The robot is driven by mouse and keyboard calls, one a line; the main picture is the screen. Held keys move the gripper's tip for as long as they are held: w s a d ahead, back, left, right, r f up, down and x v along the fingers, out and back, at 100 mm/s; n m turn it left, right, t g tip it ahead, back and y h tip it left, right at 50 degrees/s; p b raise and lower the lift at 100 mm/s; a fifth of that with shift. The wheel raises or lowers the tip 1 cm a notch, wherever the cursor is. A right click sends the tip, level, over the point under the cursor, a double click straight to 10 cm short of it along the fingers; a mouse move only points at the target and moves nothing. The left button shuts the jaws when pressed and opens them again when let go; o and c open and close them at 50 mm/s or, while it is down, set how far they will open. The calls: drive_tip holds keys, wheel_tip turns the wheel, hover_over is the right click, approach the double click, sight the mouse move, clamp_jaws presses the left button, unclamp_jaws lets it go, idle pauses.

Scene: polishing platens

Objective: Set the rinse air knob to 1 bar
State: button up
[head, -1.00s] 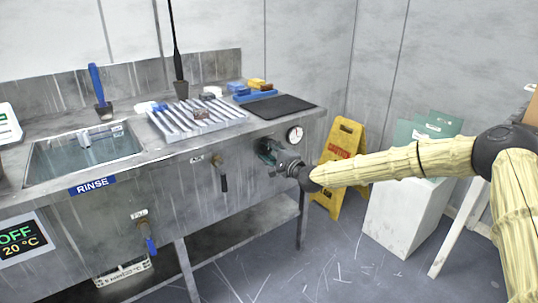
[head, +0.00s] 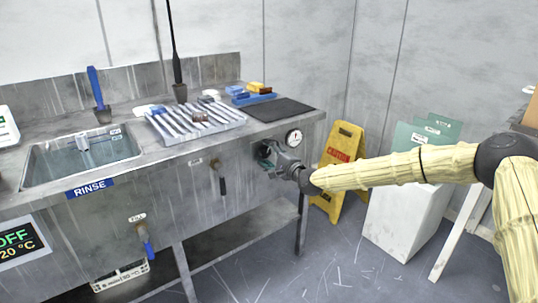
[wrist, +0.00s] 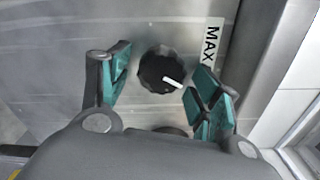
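The rinse air knob (wrist: 158,69) is black and round with a white pointer line, on the steel front panel. In the wrist view the pointer aims to the lower right. A MAX label (wrist: 213,42) is to the knob's right. My gripper (wrist: 163,88) is open, its teal-padded fingers on either side of the knob. The right finger is close to the pointer; I cannot tell whether it touches. In the head view my gripper (head: 268,153) is at the panel and hides the knob. A round white pressure gauge (head: 293,137) is just above; its reading is too small to tell.
A lever valve (head: 220,178) is left of my gripper, and a blue-handled FILL valve (head: 144,240) is further left. The RINSE sink (head: 60,182) and a ribbed rack (head: 165,133) are on the bench. A yellow caution sign (head: 343,150) stands right of the bench.

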drive_tip(key=shift+s, duration=0.1)
drive_tip(key=v, duration=1.1)
drive_tip(key=shift+s+d, duration=0.2)
drive_tip(key=shift+s, duration=0.15)
